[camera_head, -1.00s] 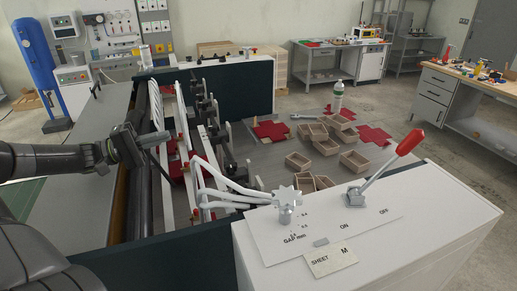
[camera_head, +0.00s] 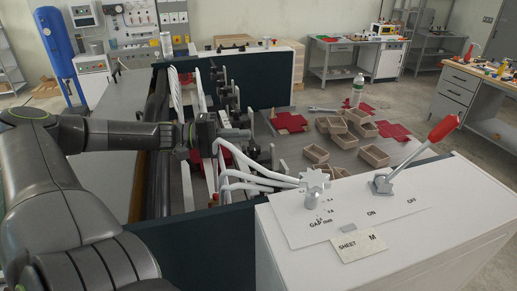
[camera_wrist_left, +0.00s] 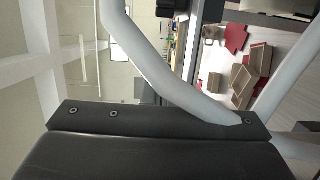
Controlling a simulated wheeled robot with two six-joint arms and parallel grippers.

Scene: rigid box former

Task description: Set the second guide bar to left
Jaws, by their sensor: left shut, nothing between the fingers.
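Several white guide bars (camera_head: 187,187) stand in the box former, left of the white control cabinet. I cannot tell which one is the second. Curved white bars (camera_head: 252,180) run from them toward the cabinet. My left gripper (camera_head: 238,134) reaches in from the left over the bars, pointing right. It is shut and empty; I cannot tell whether it touches a bar. In the left wrist view, a white curved bar (camera_wrist_left: 165,75) crosses close in front of the dark gripper housing (camera_wrist_left: 150,128); the fingertips are not clear there. My right gripper is out of view.
The white cabinet (camera_head: 400,245) carries a star-shaped knob (camera_head: 315,178) and a red-handled lever (camera_head: 444,128) beside ON and OFF marks. Dark clamps (camera_head: 228,95) line the bars' right side.

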